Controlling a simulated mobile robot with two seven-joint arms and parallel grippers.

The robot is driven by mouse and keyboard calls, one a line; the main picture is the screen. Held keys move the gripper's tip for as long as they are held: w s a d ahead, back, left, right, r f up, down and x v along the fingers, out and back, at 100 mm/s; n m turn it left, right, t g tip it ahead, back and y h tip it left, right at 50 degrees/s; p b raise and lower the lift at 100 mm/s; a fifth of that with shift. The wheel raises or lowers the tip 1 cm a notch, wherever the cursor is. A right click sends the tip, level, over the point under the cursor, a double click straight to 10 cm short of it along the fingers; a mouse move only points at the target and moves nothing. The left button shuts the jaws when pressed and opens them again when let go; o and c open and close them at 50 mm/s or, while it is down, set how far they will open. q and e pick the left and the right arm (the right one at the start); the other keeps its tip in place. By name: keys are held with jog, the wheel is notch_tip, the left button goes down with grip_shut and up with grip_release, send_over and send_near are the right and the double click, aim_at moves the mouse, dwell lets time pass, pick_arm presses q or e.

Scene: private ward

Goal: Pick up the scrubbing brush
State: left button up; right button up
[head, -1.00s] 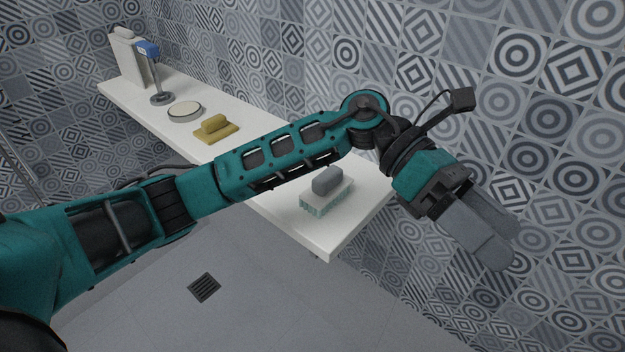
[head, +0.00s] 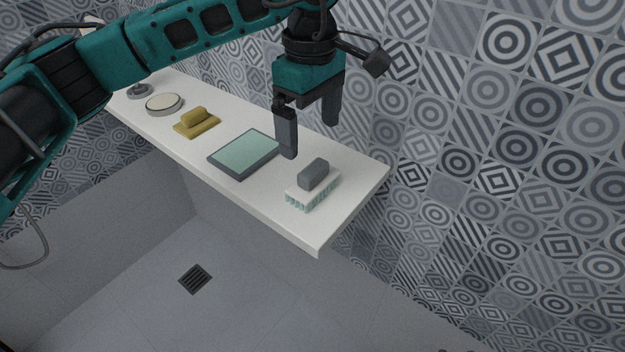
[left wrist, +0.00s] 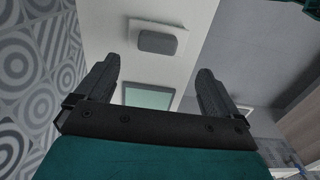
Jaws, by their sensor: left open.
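The scrubbing brush (head: 312,190) has a white body, pale green bristles underneath and a grey block handle on top. It lies bristles down near the right end of the white shelf (head: 345,200). My left gripper (head: 311,140) points down, open and empty, above the shelf, just behind the brush and apart from it. In the left wrist view the brush (left wrist: 157,42) shows beyond the fingertips, roughly between the two fingers of my left gripper (left wrist: 158,85). My right gripper is not in view.
A pale green tray with a grey rim (head: 244,154) lies left of the brush. Farther left are a yellow brush-like item (head: 196,122), a round dish (head: 164,104) and a grey stand base (head: 139,91). A patterned tile wall (head: 480,150) runs behind the shelf.

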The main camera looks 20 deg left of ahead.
aim_at(314, 167)
pick_arm(q)
jog(key=f, duration=0.7)
jog(key=shift+w+d+f+p, duration=0.15)
jog(key=shift+d+f+p, duration=0.05)
jog(key=shift+p, duration=0.2)
jog(key=shift+c, duration=0.3)
jog(key=c, duration=1.5)
notch_tip(314, 167, up, 20)
jog(key=shift+r, duration=0.1)
